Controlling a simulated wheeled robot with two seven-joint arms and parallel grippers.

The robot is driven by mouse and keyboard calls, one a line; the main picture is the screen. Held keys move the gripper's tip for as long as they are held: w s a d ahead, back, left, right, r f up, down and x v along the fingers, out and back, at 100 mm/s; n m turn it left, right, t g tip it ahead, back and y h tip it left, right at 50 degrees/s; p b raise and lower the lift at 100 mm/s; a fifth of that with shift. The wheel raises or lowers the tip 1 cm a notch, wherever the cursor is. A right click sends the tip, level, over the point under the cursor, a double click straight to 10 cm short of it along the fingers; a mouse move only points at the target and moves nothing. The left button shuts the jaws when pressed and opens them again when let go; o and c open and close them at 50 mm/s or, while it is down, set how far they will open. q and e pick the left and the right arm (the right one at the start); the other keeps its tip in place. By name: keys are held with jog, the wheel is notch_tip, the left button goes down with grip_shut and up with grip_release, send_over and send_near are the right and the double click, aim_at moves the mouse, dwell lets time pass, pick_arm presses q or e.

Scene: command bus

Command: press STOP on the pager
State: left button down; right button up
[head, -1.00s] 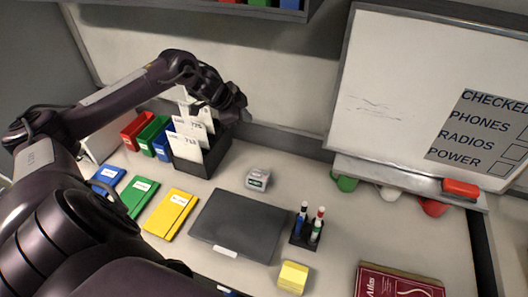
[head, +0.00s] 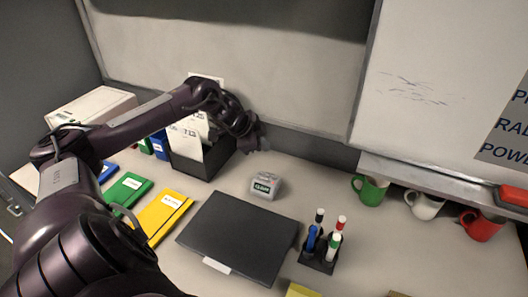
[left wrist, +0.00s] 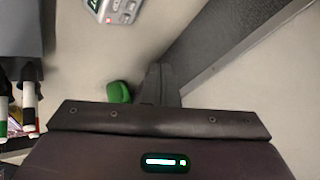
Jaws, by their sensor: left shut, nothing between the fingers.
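The pager (head: 265,186) is a small light-grey box with a dark display showing green characters. It sits on the desk behind the black laptop-like slab. In the left wrist view the pager (left wrist: 118,10) is at the top edge, partly cut off, with a small red spot on its face. My left gripper (head: 260,146) is shut and empty, in the air beyond the pager toward the back wall, apart from it. Its fingers show in the left wrist view (left wrist: 158,82). I cannot make out the STOP lettering. My right gripper is not in view.
A black file holder (head: 205,160) with papers stands left of the pager. The dark slab (head: 240,235) lies in front. A marker stand (head: 319,258) is to the right front. Green (head: 370,189), white and red mugs stand below the whiteboard (head: 430,75). Desk around the pager is clear.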

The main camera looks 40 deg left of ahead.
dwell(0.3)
pick_arm(q)
jog(key=b, duration=0.7)
send_over(261, 178)
jog(key=f, duration=0.6)
jog(key=shift+w+f, duration=0.2)
jog(key=shift+f, duration=0.15)
jog(key=shift+s+f, duration=0.15)
jog(key=shift+f, duration=0.5)
jog(key=shift+f+b, duration=0.2)
jog(key=shift+b, duration=0.1)
jog(key=shift+f, duration=0.15)
